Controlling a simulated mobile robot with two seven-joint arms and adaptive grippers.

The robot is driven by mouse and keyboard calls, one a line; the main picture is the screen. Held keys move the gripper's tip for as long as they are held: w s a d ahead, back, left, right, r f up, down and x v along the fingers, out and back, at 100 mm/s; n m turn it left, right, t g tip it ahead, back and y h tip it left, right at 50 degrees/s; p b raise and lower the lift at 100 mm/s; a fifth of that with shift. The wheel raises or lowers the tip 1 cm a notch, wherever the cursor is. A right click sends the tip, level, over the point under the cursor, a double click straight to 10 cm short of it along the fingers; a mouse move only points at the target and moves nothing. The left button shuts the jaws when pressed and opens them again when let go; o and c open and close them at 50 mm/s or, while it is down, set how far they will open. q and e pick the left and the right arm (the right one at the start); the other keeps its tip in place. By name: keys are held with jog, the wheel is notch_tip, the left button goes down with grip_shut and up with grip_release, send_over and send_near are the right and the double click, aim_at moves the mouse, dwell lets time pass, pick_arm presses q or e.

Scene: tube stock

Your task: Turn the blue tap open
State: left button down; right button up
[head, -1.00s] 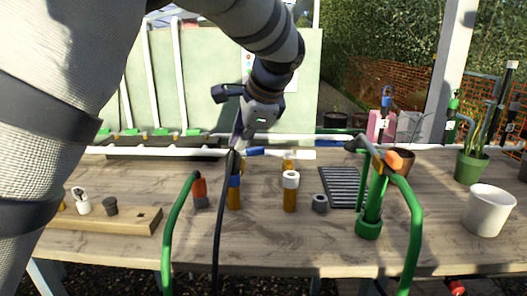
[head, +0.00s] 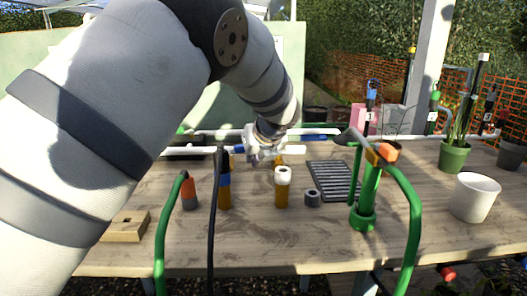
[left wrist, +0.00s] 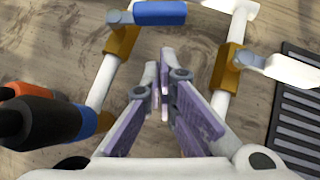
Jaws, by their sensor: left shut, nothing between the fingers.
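The blue tap handle (left wrist: 160,13) shows at the top of the left wrist view, sticking out to the right from a brass tap body (left wrist: 122,38) on a white pipe. My left gripper (left wrist: 163,62) is shut and empty. Its fingertips lie below and slightly right of the blue handle in that view, between two pipes, with a visible gap to the handle. In the head view my left gripper (head: 262,155) is over the table among the taps and hides most of the blue tap. My right gripper is not in view.
A white-handled tap (left wrist: 285,70) stands close on the right, beside a dark slatted rack (head: 335,181). A black hose rises to the blue-collared post (head: 224,185). A green hose stand (head: 363,205) and white pot (head: 474,198) are farther right.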

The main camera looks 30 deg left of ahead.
aim_at(238, 149)
pick_arm(q)
jog(key=shift+w+a+r, duration=0.15)
jog(key=shift+w+a, duration=0.7)
jog(key=shift+a, duration=0.25)
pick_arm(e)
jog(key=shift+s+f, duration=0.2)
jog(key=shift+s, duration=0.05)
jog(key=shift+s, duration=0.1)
